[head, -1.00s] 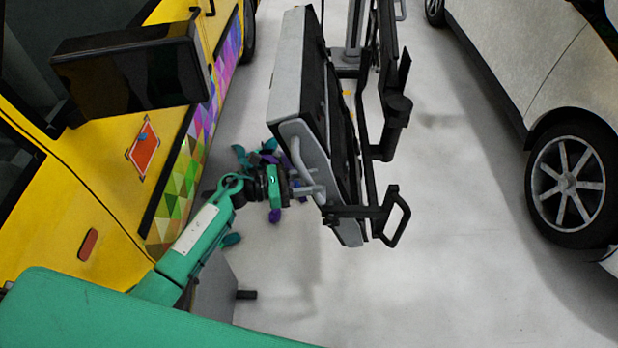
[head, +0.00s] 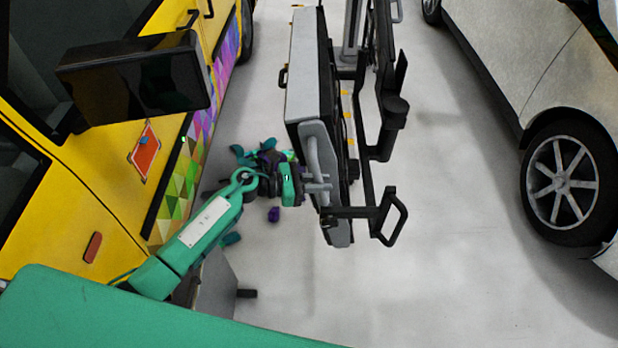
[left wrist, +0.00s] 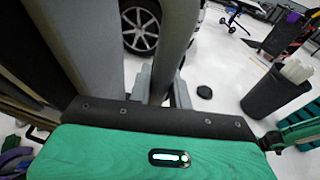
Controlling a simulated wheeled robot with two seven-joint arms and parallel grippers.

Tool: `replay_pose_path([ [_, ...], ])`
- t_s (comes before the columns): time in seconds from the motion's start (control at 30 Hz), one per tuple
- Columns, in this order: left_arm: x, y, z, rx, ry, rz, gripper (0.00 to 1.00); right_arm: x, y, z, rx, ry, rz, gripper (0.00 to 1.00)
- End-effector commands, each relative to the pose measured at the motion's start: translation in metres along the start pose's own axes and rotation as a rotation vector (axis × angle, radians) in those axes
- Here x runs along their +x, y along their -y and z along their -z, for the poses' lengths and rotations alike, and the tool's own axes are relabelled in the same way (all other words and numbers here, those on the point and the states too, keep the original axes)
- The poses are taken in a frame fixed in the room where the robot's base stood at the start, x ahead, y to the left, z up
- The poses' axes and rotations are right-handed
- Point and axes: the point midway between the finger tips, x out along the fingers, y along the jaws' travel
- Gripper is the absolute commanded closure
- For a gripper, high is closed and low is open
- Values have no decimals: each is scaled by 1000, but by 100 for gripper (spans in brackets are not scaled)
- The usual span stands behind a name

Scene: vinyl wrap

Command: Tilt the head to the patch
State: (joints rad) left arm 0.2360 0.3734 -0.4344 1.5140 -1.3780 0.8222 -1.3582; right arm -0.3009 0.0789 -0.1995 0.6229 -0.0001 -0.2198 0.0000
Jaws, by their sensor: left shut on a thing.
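The head is a flat grey box-shaped panel (head: 308,65) on a black stand arm, seen nearly edge-on in the head view. A grey bar handle (head: 312,150) is on its near left side. My left gripper (head: 318,183) is shut on this handle. In the left wrist view, the gripper (left wrist: 160,88) shows its fingers at the grey handle, which runs close in front. The patch (head: 144,151) is a small red-orange square on the yellow vehicle's side, left of the head and apart from it. My right gripper is not in view.
The yellow vehicle (head: 75,200) with its black mirror (head: 135,78) stands left. A white car (head: 520,60) stands right. The black stand arm (head: 366,110) is right of the head. Floor between stand and car is clear. A dark bin (left wrist: 275,95) shows in the wrist view.

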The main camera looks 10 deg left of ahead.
Motion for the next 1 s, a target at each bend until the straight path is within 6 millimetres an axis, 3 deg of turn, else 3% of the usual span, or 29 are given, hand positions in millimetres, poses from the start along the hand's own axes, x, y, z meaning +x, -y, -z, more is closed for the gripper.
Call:
replay_pose_path([
  [0.03,6,1,-12,10,-30,-1,100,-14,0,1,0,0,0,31],
  [0.3,32,6,-16,33,-159,-13,100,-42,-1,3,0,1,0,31],
  [0.77,38,6,-12,41,-188,-18,100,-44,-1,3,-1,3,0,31],
  [0.8,38,6,-12,41,-188,-18,76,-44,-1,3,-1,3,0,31],
  [0.9,38,6,-12,41,-189,-18,59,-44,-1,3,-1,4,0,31],
  [1.0,38,7,-12,40,-190,-17,59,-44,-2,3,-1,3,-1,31],
])
